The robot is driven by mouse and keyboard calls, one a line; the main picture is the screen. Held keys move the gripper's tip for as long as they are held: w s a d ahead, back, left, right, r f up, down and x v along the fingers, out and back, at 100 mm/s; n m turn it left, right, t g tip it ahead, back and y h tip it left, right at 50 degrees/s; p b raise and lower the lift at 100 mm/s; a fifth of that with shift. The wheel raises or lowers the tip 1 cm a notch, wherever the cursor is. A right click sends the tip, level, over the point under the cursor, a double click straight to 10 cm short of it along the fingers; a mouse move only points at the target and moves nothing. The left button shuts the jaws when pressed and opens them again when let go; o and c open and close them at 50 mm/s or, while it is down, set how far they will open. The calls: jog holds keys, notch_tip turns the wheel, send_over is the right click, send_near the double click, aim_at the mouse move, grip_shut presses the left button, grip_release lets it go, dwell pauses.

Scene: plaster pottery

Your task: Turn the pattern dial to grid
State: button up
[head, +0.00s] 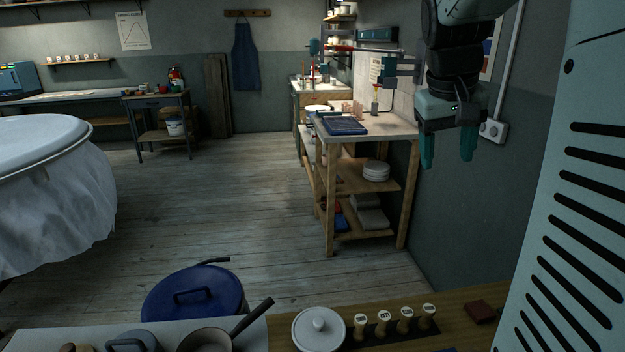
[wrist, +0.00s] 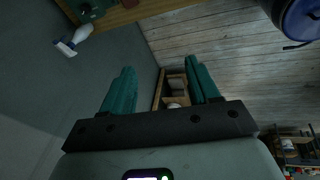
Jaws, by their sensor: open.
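I cannot make out a pattern dial for certain in either view. In the wrist view, a small dark green fitting (wrist: 88,10) with a round part sits at the top left, on or by a wooden edge; I cannot tell whether it is the dial. My gripper (head: 447,162) hangs at the upper right of the head view, fingers down, right of the workbench and in front of the wall. It is open and empty. In the wrist view, its two green fingers stand apart (wrist: 160,74), with shelving and floor seen beyond them.
In front are a blue lidded tub (head: 190,305), a pan (head: 206,340), a white lidded jar (head: 318,328) and several stamps (head: 406,315). Open floor lies between.

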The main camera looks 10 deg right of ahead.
jog(key=w+d+f+m+g, duration=0.1)
jog(key=d+f, duration=0.2)
jog(key=d, duration=0.4)
jog(key=w+d+f+m+y, duration=0.1)
jog(key=w+d+f+m, duration=0.1)
jog(key=d+f, duration=0.35)
jog(key=w+d+f+m+g, duration=0.1)
jog(key=d+f, duration=0.1)
jog(key=d, duration=0.6)
jog(key=s+d+f+m+y, duration=0.1)
jog(key=s+d+f+m, duration=0.15)
jog(key=d+f, duration=0.5)
jog(key=s+d+f+m+y, duration=0.1)
jog(key=s+d+f, duration=0.3)
jog(key=d+f, duration=0.3)
jog(key=f, duration=0.6)
jog(key=d+f, duration=0.1)
jog(key=f, duration=0.2)
jog(key=shift+f, duration=0.4)
jog(key=c, duration=1)
jog(key=shift+c, duration=0.2)
